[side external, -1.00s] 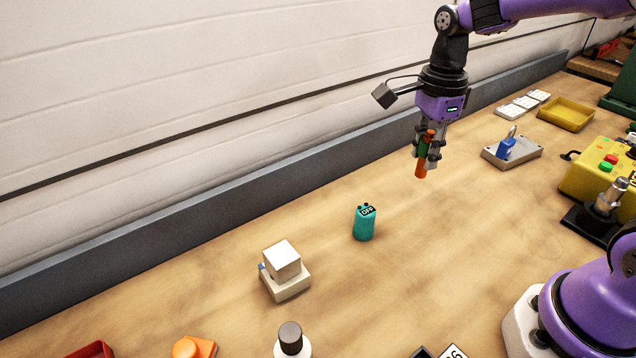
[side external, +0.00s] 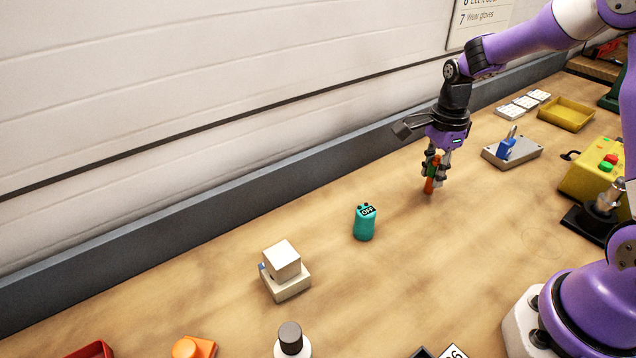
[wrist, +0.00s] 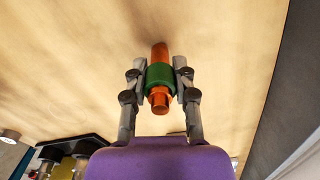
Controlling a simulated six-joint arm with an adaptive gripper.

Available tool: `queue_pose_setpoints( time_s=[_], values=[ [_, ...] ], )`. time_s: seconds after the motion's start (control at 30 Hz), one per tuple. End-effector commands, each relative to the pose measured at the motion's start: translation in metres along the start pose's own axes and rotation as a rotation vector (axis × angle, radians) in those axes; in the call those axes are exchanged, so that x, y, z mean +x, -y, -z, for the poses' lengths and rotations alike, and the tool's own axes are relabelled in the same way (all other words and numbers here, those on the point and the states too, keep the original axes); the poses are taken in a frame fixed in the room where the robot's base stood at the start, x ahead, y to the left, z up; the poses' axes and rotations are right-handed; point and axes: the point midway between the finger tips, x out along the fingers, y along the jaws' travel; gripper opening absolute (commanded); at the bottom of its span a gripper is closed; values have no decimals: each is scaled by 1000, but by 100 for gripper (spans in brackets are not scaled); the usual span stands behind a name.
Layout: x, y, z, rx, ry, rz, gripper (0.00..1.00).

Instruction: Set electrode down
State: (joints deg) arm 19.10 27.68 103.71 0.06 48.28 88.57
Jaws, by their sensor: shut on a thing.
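The electrode (side external: 429,186) is an orange-copper rod with a green band around its middle. My gripper (side external: 433,169) is shut on it at the green band and holds it roughly upright, its lower end close to the tabletop. I cannot tell whether that end touches the wood. In the wrist view the electrode (wrist: 160,76) sits between both fingers of my gripper (wrist: 160,77), with bare wood around it.
A teal block marked OFF (side external: 365,223) stands to the left. A grey plate with a blue part (side external: 512,151) and a yellow tray (side external: 566,114) lie to the right. The wood tabletop (side external: 455,240) is clear in front. A grey back rail (side external: 230,188) runs behind.

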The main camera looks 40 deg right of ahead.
Motion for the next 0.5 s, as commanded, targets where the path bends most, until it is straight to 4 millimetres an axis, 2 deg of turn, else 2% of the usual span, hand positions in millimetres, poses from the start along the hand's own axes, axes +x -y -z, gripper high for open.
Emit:
queue_pose_setpoints(
  time_s=[0.07, 0.1, 0.13, 0.17, 0.5],
  values=[
    [2, 0, 0, 0, 0, -1, 0],
    [3, 0, 0, 0, 0, -1, 40],
    [2, 0, 0, 0, 0, -1, 55],
    [2, 0, 0, 0, 0, -1, 60],
    [2, 0, 0, 0, 0, 0, 60]
  ],
)
